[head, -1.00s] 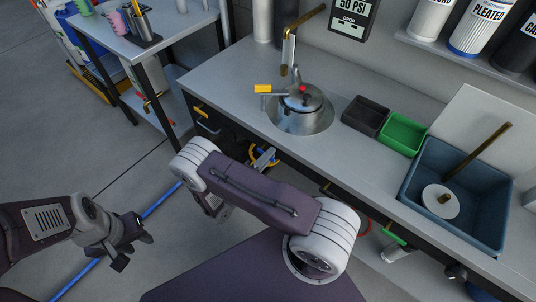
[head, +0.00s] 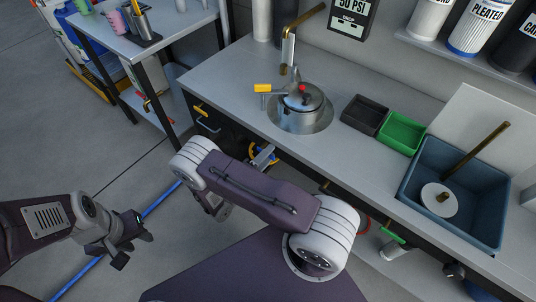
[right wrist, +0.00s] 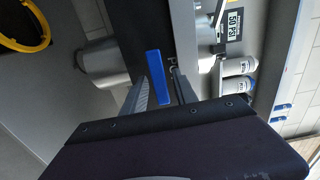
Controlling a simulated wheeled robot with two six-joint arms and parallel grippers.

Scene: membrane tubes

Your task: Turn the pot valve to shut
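A blue lever handle (right wrist: 158,77) shows in the right wrist view on a dark panel, beside partly hidden lettering that starts "PO". My right gripper (right wrist: 160,91) is open, with one finger on each side of the blue lever; I cannot tell whether either finger touches it. In the head view my right gripper (head: 263,156) is under the counter's front edge, partly hidden by my arm. A silver pot (head: 302,112) with a red knob sits in a round recess in the counter, beside a yellow-handled lever (head: 263,88). My left gripper (head: 130,236) hangs empty above the floor, its fingers apart.
The grey counter (head: 226,83) carries a black tray (head: 365,115), a green tray (head: 402,132) and a blue bin (head: 410,185). A side table (head: 100,38) stands at upper left. A yellow ring (right wrist: 44,30) lies at upper left in the right wrist view. The floor at left is open.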

